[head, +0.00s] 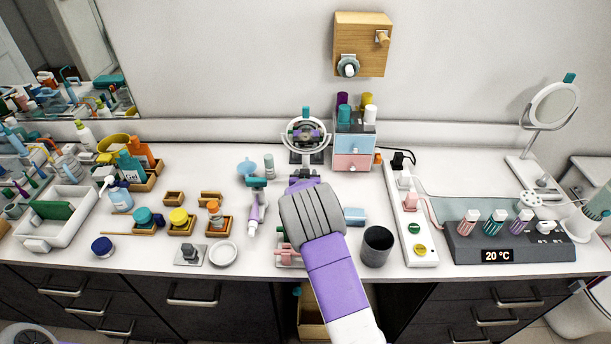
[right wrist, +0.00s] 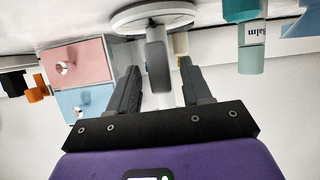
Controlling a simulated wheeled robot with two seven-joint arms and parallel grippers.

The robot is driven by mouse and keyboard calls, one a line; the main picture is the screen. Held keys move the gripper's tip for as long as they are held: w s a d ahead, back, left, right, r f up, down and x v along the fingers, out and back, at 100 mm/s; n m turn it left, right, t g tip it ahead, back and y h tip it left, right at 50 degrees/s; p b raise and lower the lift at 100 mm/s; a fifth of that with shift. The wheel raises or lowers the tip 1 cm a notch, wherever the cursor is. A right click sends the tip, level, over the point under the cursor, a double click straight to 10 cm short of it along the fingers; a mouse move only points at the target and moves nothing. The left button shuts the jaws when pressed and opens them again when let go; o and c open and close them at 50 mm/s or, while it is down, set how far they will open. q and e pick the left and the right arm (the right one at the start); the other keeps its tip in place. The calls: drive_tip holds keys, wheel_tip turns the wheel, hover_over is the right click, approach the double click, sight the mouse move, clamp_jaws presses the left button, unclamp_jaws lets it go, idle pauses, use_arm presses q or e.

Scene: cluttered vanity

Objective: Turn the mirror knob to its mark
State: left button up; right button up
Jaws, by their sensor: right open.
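In the right wrist view my right gripper (right wrist: 159,66) is open. Its two black fingers stand on either side of a grey rounded piece (right wrist: 157,72) below a white round part (right wrist: 150,14). I cannot tell whether they touch it. The mark is not readable. My left gripper is not in view.
A pink and blue drawer box (head: 352,150) stands close right of the mirror. A dark cup (head: 376,246) and white power strip (head: 409,215) are to the right. A second round mirror (head: 553,105) stands far right. Bottles and small wooden trays crowd the left.

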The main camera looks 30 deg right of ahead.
drive_tip(key=shift+r, duration=0.15)
drive_tip(key=p, duration=0.3)
approach(306, 147)
drive_tip(key=x, duration=0.5)
drive_tip(key=shift+w, duration=0.1)
